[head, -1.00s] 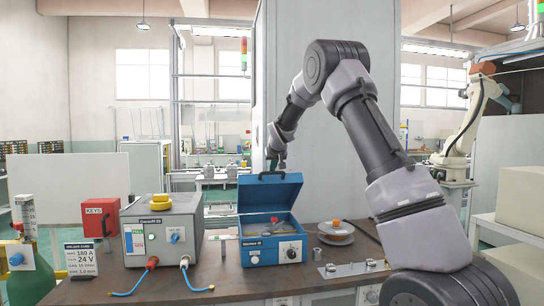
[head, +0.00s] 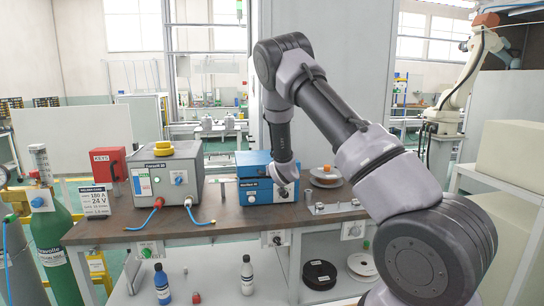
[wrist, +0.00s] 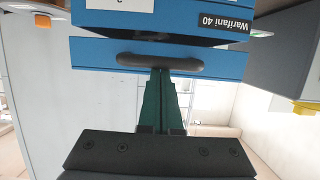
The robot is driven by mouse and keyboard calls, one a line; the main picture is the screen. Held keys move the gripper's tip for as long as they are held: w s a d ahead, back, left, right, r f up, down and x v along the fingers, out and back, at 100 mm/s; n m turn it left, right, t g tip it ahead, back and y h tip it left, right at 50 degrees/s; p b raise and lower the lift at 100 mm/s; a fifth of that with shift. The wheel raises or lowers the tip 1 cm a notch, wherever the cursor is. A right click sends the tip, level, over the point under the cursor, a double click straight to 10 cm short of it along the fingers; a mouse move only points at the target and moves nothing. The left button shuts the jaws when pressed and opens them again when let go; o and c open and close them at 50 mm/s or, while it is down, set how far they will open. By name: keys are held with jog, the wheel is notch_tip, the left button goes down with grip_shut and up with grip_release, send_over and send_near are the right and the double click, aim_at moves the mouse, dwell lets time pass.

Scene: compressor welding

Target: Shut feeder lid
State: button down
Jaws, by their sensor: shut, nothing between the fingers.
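The blue wire feeder (head: 243,188) stands on the bench in the head view, partly hidden by my arm. Its lid (head: 253,158) is down over the box. In the wrist view, upside down, the feeder front (wrist: 130,20) is at the top and the lid (wrist: 95,55) with its black handle (wrist: 135,61) is below it. A dark gap shows between lid and body. My gripper (wrist: 159,72) has its green fingers together, with nothing between them. The tips are at the handle; I cannot tell if they touch it. The fingers are hidden in the head view.
A grey welding power source (head: 165,182) stands left of the feeder, with cable ends on the bench (head: 110,232) before it. A wire spool (head: 325,176) lies to the right. Gas cylinders (head: 60,235) stand at the far left. Bottles (head: 247,275) are on the lower shelf.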

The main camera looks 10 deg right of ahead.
jog(key=f+v, duration=0.1)
jog(key=v, duration=0.9)
jog(key=s+d+r+m+g, duration=0.2)
jog(key=s+d+r, duration=0.1)
jog(key=s+r, duration=0.5)
jog(key=s+d+r+m+g, duration=0.2)
jog(key=s+r, duration=0.3)
jog(key=r, duration=0.5)
jog(key=s+r+g+y, duration=0.1)
jog(key=s+r, duration=0.2)
jog(key=s, duration=1)
jog(key=s+r+g+y, duration=0.1)
jog(key=s+r, duration=0.3)
jog(key=s, duration=0.9)
jog(key=shift+s+r+g, duration=0.2)
jog(key=shift+s+g, duration=0.2)
jog(key=shift+g, duration=0.2)
